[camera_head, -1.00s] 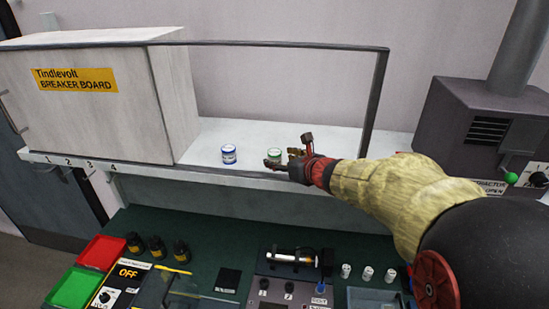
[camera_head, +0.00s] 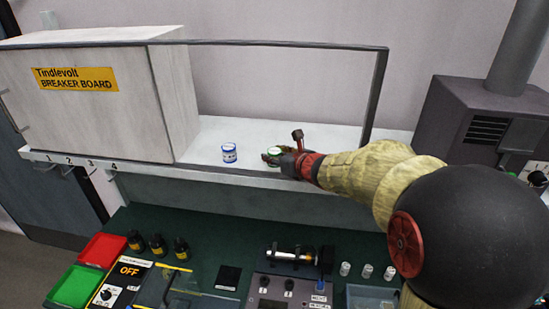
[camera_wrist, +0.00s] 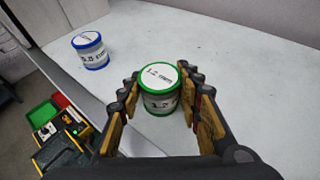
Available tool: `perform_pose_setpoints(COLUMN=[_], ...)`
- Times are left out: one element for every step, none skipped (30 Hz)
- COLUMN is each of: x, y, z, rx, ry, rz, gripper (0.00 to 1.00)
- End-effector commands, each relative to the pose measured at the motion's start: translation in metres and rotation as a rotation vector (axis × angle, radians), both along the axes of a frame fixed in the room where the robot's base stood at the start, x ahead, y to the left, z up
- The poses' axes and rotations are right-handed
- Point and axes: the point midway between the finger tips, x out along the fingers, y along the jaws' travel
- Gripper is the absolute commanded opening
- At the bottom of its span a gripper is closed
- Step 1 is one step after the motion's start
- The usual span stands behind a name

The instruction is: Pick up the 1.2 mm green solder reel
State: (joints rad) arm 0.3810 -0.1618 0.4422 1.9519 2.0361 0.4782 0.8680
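The green solder reel (camera_wrist: 159,88) has green rims and a white label reading 1.2 mm. It stands upright on the white shelf, between the two fingers of my gripper (camera_wrist: 160,110) in the wrist view. The fingers are spread on either side of it, and a gap shows on each side. In the head view the reel (camera_head: 274,151) is partly hidden by my gripper (camera_head: 277,157). A blue-rimmed reel (camera_wrist: 90,50) stands upright to its left on the shelf, and it also shows in the head view (camera_head: 229,153).
The shelf (camera_head: 215,130) has a front edge and a dark frame (camera_head: 376,100) above it. The breaker board cabinet (camera_head: 90,105) stands left of the reels. Below are a red bin (camera_head: 101,250), a green bin (camera_head: 73,287) and several small items on the bench.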

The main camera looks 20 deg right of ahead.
Motion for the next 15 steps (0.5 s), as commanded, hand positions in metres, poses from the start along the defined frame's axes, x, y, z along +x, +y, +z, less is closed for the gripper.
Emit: perform_pose_setpoints(x=[0.0,0.0,0.0,0.0,0.0,0.0,0.0,0.0,-0.0001,-0.0001,-0.0001,-0.0001,-0.0001,-0.0001,-0.0001], y=[0.0,0.0,0.0001,0.0001,0.0001,0.0,0.0,0.0001,0.0001,0.0001,0.0001,0.0001,0.0001,0.0001,0.0001], z=[-0.0001,-0.0001,-0.0001,-0.0001,-0.0001,-0.0001,-0.0001,-0.0001,-0.0002,-0.0002,-0.0002,-0.0002,-0.0002,-0.0002,-0.0003], rx=[0.0,0.0,0.0,0.0,0.0,0.0,0.0,0.0,0.0,0.0,0.0,0.0,0.0,0.0,0.0], ry=[0.0,0.0,0.0,0.0,0.0,0.0,0.0,0.0,0.0,0.0,0.0,0.0,0.0,0.0,0.0], rz=[0.0,0.0,0.0,0.0,0.0,0.0,0.0,0.0,0.0,0.0,0.0,0.0,0.0,0.0,0.0], gripper=[0.29,0.27,0.25,0.23,0.21,0.19,0.17,0.16,0.14,0.12,0.1,0.08,0.06,0.04,0.02])
